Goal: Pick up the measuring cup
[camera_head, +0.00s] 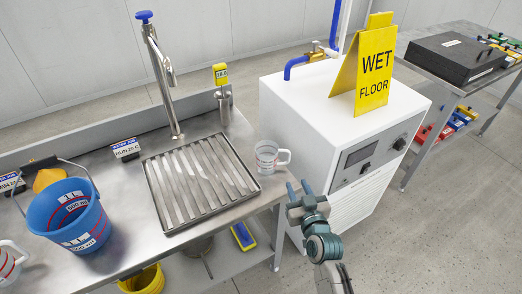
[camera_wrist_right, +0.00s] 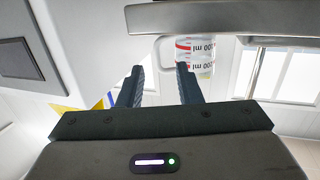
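A clear measuring cup (camera_head: 267,157) with red markings stands on the steel bench near its right end, beside the slatted drain tray (camera_head: 200,181). Its handle points right. The cup also shows in the right wrist view (camera_wrist_right: 195,55), beyond the fingertips and partly hidden by the bench edge. My right gripper (camera_head: 298,190) is just off the bench's right end, to the lower right of the cup. Its two fingers are apart with nothing between them in the right wrist view (camera_wrist_right: 157,80). My left gripper is in neither view.
A blue bucket (camera_head: 68,217) and a second cup (camera_head: 10,262) stand at the bench's left. A tap (camera_head: 162,75) rises behind the tray. A white cabinet (camera_head: 345,130) with a yellow wet floor sign (camera_head: 375,68) stands right of the bench.

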